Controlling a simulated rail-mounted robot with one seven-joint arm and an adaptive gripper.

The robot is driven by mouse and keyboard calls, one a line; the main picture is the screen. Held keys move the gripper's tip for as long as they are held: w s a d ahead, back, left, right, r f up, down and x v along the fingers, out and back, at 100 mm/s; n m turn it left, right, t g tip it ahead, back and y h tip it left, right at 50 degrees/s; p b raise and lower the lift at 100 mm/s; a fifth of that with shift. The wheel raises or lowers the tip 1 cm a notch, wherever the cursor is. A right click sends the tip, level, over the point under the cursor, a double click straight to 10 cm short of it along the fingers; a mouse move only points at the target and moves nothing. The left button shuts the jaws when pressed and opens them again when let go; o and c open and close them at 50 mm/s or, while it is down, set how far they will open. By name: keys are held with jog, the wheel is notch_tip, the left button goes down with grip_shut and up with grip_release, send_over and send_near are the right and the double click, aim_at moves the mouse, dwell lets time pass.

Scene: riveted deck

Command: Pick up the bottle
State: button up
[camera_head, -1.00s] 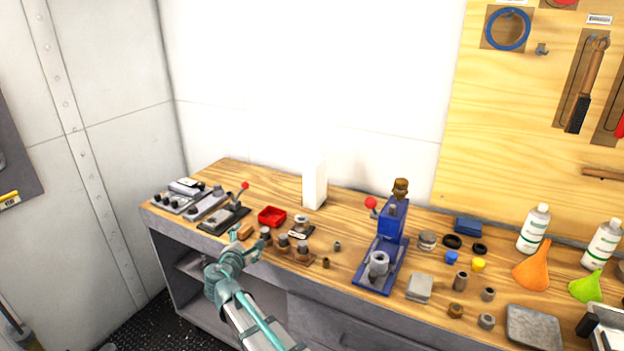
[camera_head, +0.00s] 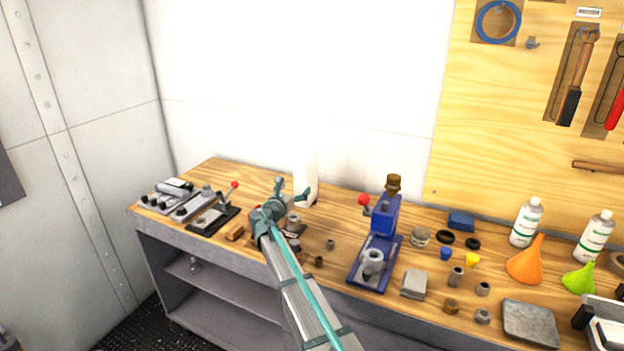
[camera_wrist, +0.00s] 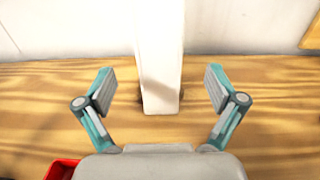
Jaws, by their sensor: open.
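A tall, plain white, square-sided object (camera_head: 309,182) stands upright at the back of the wooden bench; I cannot tell if it is a bottle. My gripper (camera_head: 292,188) is just in front of it, with its fingers spread. In the wrist view, the white object (camera_wrist: 160,60) stands between the two open fingers of my gripper (camera_wrist: 160,92), with a gap on each side. Its top is out of that view. Two white bottles with green-and-white labels, one (camera_head: 526,223) and another (camera_head: 594,237), stand upright at the bench's right, far from my gripper.
A blue press (camera_head: 377,245) with a red knob stands right of my gripper. A red tray (camera_wrist: 60,170) shows at the wrist view's lower left. Lever devices (camera_head: 213,217) sit at the left. An orange funnel (camera_head: 525,263) and several small parts crowd the right. The wall is close behind.

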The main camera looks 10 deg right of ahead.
jog(key=p+x, duration=0.2)
jog(key=x, duration=0.7)
jog(key=shift+w+d+r+p, duration=0.1)
jog(key=shift+w+d+p, duration=0.05)
jog(key=shift+w+p, duration=0.2)
jog(key=c, duration=1.5)
jog(key=shift+c, duration=1)
jog(key=shift+r, duration=0.2)
